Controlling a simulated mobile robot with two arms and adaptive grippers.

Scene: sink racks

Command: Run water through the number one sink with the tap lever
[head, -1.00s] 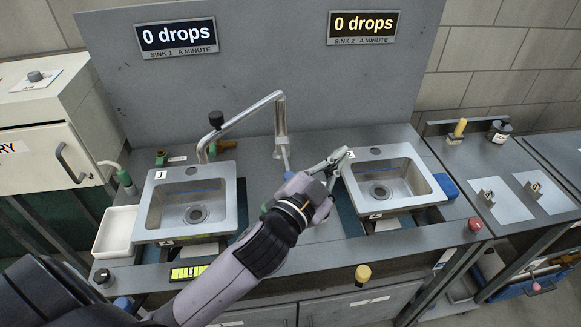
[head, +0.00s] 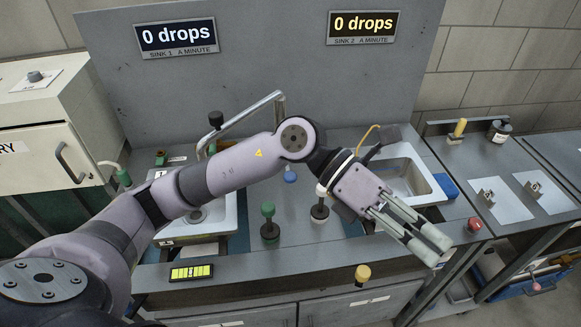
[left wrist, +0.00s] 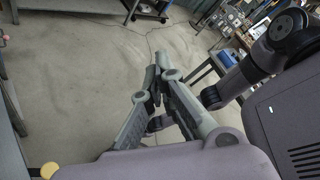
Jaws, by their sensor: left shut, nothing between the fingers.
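Sink one (head: 228,219) is the left basin, under the dark "0 drops" display (head: 177,37) marked SINK 1. My left arm crosses in front and hides much of it. A bent metal pipe (head: 250,107) rises behind it, with a black knob (head: 216,118) near its left end. I cannot tell for sure if this knob is the tap lever. My left gripper (head: 436,248) is shut and empty, over the counter's front edge, right of and well away from sink one. It also shows shut in the left wrist view (left wrist: 162,66). My right gripper is out of view.
Sink two (head: 436,194) is partly behind the left gripper, under its own "0 drops" display (head: 362,27). A red button (head: 475,224) and a yellow knob (head: 362,273) are near the front edge.

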